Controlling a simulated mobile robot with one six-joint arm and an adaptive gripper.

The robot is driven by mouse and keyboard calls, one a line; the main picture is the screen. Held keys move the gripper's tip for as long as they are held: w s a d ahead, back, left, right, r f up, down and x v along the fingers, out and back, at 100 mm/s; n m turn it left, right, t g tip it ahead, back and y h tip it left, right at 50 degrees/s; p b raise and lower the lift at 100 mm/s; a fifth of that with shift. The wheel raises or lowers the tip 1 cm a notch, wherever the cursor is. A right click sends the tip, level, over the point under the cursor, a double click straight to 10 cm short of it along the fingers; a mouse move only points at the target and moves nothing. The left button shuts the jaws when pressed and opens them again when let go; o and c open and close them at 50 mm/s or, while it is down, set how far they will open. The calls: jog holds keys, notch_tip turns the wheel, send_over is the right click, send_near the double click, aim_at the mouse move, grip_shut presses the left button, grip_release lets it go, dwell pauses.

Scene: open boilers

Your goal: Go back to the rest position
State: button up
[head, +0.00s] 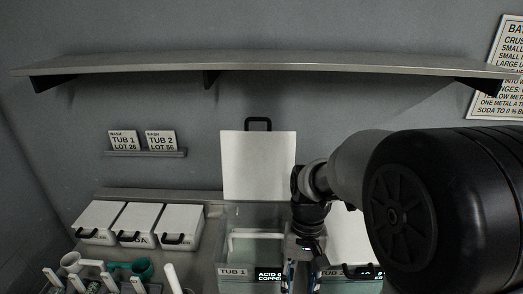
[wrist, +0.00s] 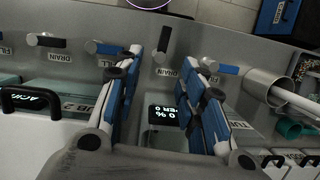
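My gripper (head: 303,278) hangs over the front of the tubs in the head view. In the wrist view its blue-padded fingers (wrist: 163,72) stand apart with nothing between them; a small dark display (wrist: 167,115) shows beyond the gap. Tub 1 (head: 232,272) is open, its white lid (head: 258,165) standing upright behind it with the black handle on top. The lid of tub 2 (head: 348,240) looks shut, partly hidden by my arm; its black handle (wrist: 30,98) shows in the wrist view.
A long shelf (head: 250,63) runs along the wall above. White lidded bins (head: 135,222) stand at the left, with scoops and a teal cup (head: 143,268) in front. In the wrist view, drain and fill valves (wrist: 105,47) line the tub front, and a metal cup (wrist: 268,86) stands right.

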jog(key=s+d+r+t+b, duration=0.1)
jog(key=s+d+r+t, duration=0.1)
jog(key=s, duration=0.5)
jog(key=s+d+r+n+t+b, duration=0.1)
jog(key=s+d+r+t+b, duration=0.1)
jog(key=s+r+t, duration=0.3)
jog(key=shift+s+d+r+t+h, duration=0.3)
jog(key=shift+s+d+r, duration=0.35)
jog(key=shift+s+r, duration=0.45)
jog(key=shift+f, duration=0.1)
dwell(5.3)
